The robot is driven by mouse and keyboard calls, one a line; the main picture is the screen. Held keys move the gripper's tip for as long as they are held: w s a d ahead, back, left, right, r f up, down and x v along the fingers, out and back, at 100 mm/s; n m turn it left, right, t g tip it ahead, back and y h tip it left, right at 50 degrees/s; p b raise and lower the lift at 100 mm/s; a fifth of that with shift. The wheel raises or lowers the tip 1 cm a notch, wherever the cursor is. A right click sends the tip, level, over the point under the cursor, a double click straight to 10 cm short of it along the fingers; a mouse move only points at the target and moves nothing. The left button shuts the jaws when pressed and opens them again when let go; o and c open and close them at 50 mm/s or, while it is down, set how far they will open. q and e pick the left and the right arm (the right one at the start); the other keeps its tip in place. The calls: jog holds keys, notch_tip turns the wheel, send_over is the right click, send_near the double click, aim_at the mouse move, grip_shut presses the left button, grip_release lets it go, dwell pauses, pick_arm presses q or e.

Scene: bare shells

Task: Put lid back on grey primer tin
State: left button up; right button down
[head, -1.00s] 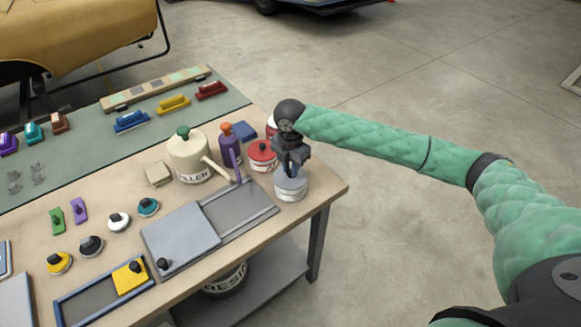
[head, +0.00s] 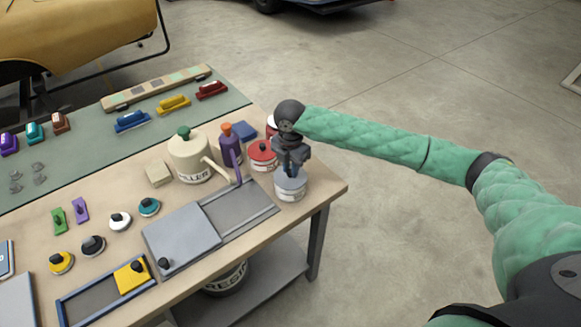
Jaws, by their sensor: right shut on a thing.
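The grey primer tin (head: 291,193) stands near the right end of the workbench, a pale band with dark lettering on its side. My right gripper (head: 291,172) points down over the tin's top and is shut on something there. The lid is largely hidden by the gripper; a grey-blue top surface shows around the fingertips, level with the tin's rim. I cannot tell whether the lid is fully seated. My left gripper is not in view.
A red tin (head: 263,154) stands close behind the gripper. A cream filler can (head: 190,157) and a purple bottle (head: 230,150) stand to the left. A grey sliding-lid tray (head: 184,238) lies in front. The bench's right edge is near the tin.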

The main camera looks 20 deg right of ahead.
jog(key=p, duration=0.2)
jog(key=shift+f+p, duration=0.15)
jog(key=shift+p, duration=0.15)
dwell(2.4)
dwell(0.4)
jog(key=c, duration=0.7)
grip_release()
jog(key=shift+r+p, duration=3.2)
jog(key=shift+r, duration=0.3)
grip_shut()
